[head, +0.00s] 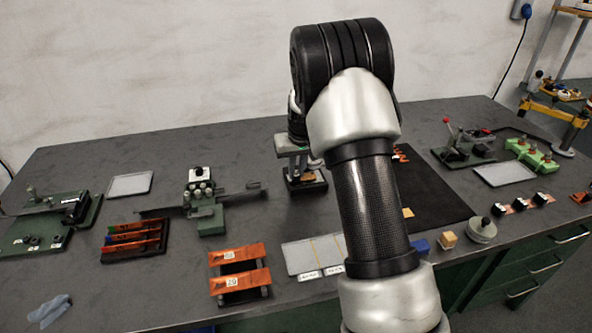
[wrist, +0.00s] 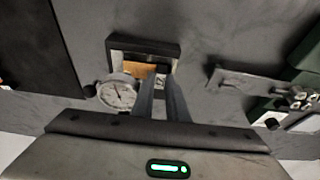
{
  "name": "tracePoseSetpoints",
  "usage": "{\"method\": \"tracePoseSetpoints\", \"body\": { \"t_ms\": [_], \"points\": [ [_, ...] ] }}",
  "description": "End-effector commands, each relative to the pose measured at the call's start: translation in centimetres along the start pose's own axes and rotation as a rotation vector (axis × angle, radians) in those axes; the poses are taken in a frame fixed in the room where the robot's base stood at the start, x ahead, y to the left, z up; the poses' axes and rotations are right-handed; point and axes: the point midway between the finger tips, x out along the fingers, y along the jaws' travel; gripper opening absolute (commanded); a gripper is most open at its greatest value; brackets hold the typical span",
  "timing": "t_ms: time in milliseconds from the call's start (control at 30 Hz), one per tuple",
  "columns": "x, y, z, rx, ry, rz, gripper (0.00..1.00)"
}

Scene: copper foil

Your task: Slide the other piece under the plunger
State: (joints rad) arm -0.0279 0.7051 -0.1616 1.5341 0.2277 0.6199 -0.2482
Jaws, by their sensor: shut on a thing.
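A dial gauge (wrist: 118,95) with a white round face stands by a dark block base (wrist: 150,46) in the wrist view. A copper-coloured piece (wrist: 144,72) lies at the near side of this base, beside the dial. My gripper (wrist: 163,76) is shut on what looks like the end of this piece, its fingers close together; the contact is small and blurred. In the head view the gauge's dark base (head: 306,185) stands at the back middle, under my wrist. My arm hides much of the gauge there. The plunger tip cannot be made out.
Copper strips (head: 238,281) lie on a rack in front. A green device (head: 205,212) with a long arm stands to the left of the gauge. A black mat (head: 437,195) lies to the right. A white tray (head: 312,254) lies in front. Bare table surrounds the gauge's left side.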

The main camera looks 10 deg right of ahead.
Motion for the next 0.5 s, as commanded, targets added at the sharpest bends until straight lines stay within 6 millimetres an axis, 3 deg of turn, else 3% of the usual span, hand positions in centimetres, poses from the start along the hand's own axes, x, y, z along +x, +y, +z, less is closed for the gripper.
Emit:
{"method": "tracePoseSetpoints", "body": {
  "t_ms": [500],
  "points": [
    [-0.62,0.84,-0.22,0.006,0.003,0.011,0.19]
  ]
}}
